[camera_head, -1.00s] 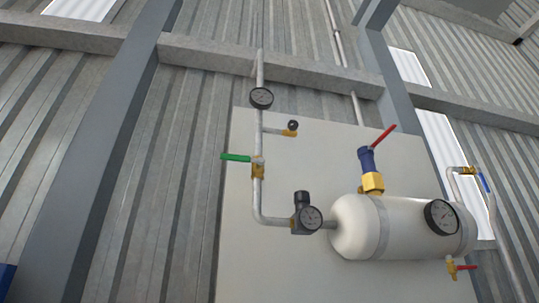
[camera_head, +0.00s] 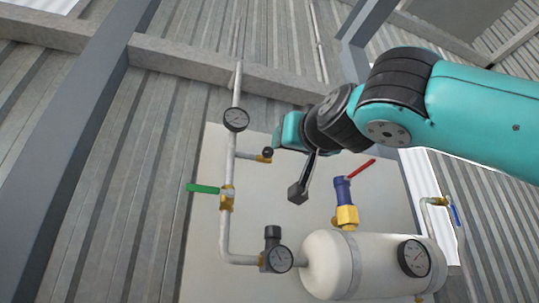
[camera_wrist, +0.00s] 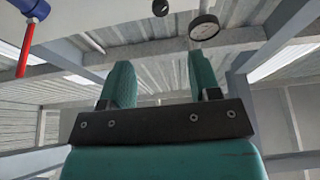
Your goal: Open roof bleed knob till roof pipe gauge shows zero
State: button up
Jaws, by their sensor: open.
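The roof bleed knob (camera_head: 267,152) is a small black knob on a brass fitting, on a short side branch of the roof pipe (camera_head: 234,85). The roof pipe gauge (camera_head: 236,119) is a round dial just above that branch; its needle is too small to read. My gripper (camera_head: 281,132) has teal fingers just right of and slightly above the knob. In the wrist view my gripper (camera_wrist: 162,75) is open and empty. The knob (camera_wrist: 160,8) shows beyond the fingers at the top edge, with the gauge (camera_wrist: 204,27) to its right. I see no contact with the knob.
A green lever valve (camera_head: 205,189) sits below on the pipe. A blue valve with a red lever (camera_head: 343,190) stands on the white tank (camera_head: 322,262), below my arm.

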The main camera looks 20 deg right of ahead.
aim_at(269, 152)
jog(key=p+x, duration=0.8)
jog(key=x, duration=0.5)
jog(key=shift+w+r+p, duration=0.2)
jog(key=shift+w+p, duration=0.15)
jog(key=shift+w, duration=0.55)
jog(key=c, duration=0.9)
